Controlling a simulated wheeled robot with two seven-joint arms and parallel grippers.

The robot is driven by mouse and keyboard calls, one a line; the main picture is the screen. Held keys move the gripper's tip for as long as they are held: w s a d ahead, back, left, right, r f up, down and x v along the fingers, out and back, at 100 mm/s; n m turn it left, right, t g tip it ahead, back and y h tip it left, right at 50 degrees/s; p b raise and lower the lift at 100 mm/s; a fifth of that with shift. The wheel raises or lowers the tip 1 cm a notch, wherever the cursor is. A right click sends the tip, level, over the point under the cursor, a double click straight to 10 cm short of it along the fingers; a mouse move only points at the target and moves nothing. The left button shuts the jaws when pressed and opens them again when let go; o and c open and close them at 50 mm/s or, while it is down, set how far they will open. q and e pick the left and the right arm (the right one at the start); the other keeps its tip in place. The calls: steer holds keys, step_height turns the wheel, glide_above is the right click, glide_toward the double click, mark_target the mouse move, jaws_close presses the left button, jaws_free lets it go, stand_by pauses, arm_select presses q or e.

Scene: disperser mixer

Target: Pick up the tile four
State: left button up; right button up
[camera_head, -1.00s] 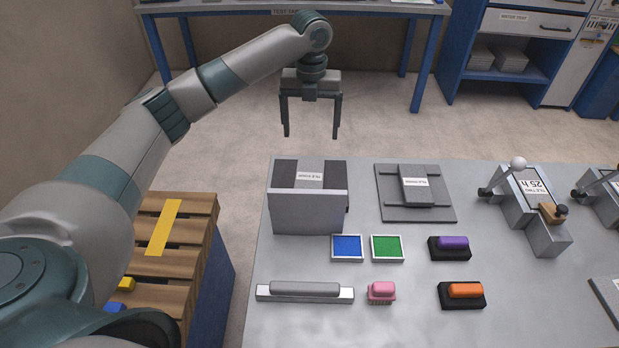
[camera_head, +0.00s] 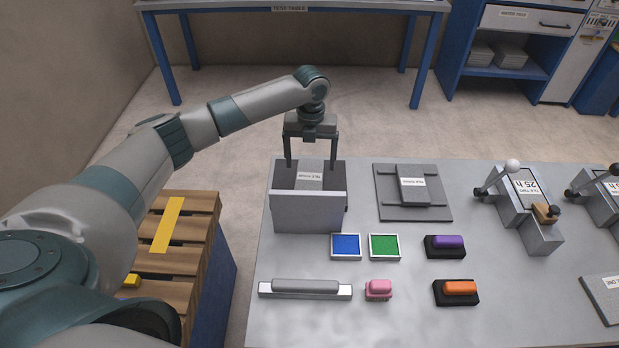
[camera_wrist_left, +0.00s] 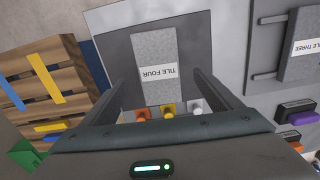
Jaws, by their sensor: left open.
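Tile four is a grey slab (camera_wrist_left: 154,52) with a white label reading TILE FOUR in the left wrist view. My right gripper is not in view.
A second labelled tile (camera_head: 413,188) lies on a dark plate to the right. Blue (camera_head: 346,246) and green (camera_head: 384,247) pads, purple (camera_head: 450,241) and orange (camera_head: 459,287) handled blocks and a pink brush (camera_head: 378,288) lie in front. A wooden pallet (camera_head: 183,250) stands at left.

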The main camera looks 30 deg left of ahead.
mark_target(309, 176)
arm_select(q)
steer(key=shift+s+f+p, duration=0.1)
steer(key=shift+f+p, duration=0.65)
steer(key=shift+p, duration=0.05)
step_height(309, 176, down, 3)
steer(key=shift+s+p, duration=0.1)
steer(key=shift+p, duration=0.5)
steer(key=shift+f, duration=0.35)
steer(key=shift+c, duration=0.3)
steer(key=shift+a, duration=0.1)
steer(key=c, duration=1.5)
